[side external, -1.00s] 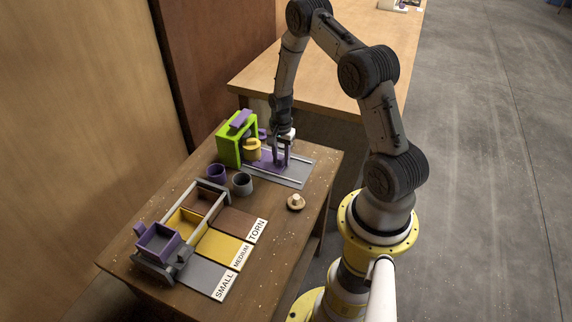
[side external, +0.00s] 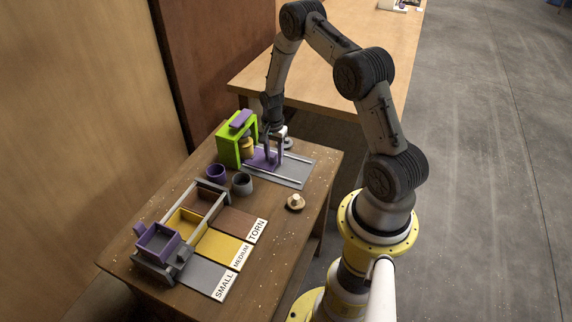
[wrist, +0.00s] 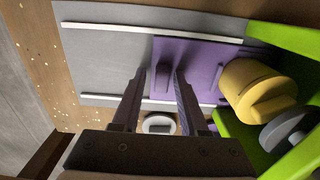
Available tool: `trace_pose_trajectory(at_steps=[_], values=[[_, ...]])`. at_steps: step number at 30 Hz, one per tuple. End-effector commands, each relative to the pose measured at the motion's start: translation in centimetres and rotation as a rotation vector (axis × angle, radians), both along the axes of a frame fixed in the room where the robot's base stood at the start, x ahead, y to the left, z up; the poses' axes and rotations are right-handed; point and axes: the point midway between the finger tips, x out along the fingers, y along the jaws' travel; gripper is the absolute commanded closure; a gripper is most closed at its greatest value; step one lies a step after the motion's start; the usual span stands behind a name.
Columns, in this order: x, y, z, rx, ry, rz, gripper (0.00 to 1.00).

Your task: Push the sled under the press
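The purple sled (wrist: 205,60) lies on a grey base plate with two pale rails; it also shows in the side view (side external: 258,160). The green press (side external: 231,146), with a yellow head (side external: 246,148), stands at the rails' left end. In the wrist view, the yellow head (wrist: 255,88) overlaps the sled's right end, beside the green frame (wrist: 285,38). My gripper (wrist: 161,75) is low over the sled. Its fingers are apart, one on each side of the sled's small upright tab (wrist: 162,80), with gaps visible. Contact with the tab cannot be told.
A pale mushroom (side external: 295,202) lies on the table's right side. A purple cup (side external: 216,173) and a grey cup (side external: 242,184) stand in front of the press. A tray rack (side external: 158,240) and label mats (side external: 227,248) fill the near left. A grey round piece (wrist: 158,124) is beside the rails.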

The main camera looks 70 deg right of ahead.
Motion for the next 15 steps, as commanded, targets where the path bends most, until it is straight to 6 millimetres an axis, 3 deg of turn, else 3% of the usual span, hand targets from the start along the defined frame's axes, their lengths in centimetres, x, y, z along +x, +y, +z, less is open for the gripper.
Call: trace_pose_trajectory(at_steps=[1,5,15], values=[[-0.2,0.1,-0.8,0.002,0.003,-0.002,0.35],[-0.2,0.1,-0.7,0.002,0.002,-0.002,0.35],[0.0,0.1,1.8,0.0,-0.001,0.0,0.33]])
